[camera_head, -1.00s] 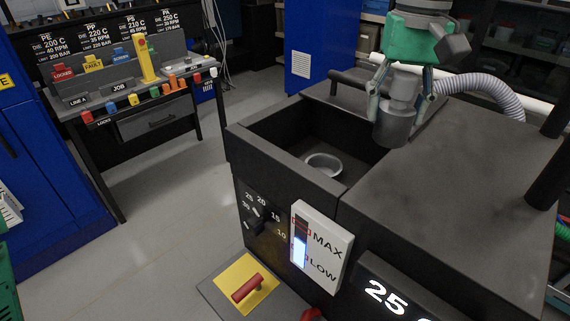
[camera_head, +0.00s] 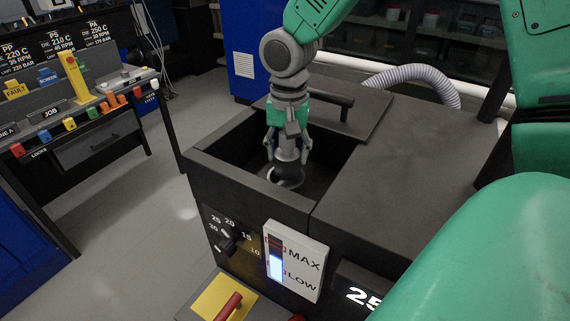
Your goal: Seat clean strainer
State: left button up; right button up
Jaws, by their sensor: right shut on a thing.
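The grey strainer (camera_head: 287,155) is a metal cylinder, held upright in my right gripper (camera_head: 288,147). The gripper's fingers are shut on its upper part. The strainer's lower end is down inside the open dark tank (camera_head: 325,205), at the pale ring seat (camera_head: 297,178) on the tank floor. Its lower end overlaps the ring in the picture; I cannot tell whether it is fully inside the ring or just above it. My left gripper is not in view.
A dark lid with a bar handle (camera_head: 322,99) lies behind the opening. A MAX/LOW level gauge (camera_head: 295,262) and a dial (camera_head: 229,240) are on the front. A red handle (camera_head: 228,306) is low in front. A bench with coloured locks (camera_head: 85,115) stands left.

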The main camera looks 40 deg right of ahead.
aim_at(287, 166)
jog(key=shift+a+f, duration=0.2)
jog(key=shift+f, duration=0.6)
jog(key=shift+a+f, duration=0.15)
jog(key=shift+f, duration=0.6)
jog(key=shift+s+f, duration=0.1)
jog(key=shift+f, duration=0.05)
jog(key=o, duration=1.1)
jog(key=shift+d, duration=0.1)
jog(key=shift+o, duration=0.7)
jog(key=shift+d, duration=0.15)
notch_tip(287, 166, up, 12)
jog(key=shift+r, duration=0.15)
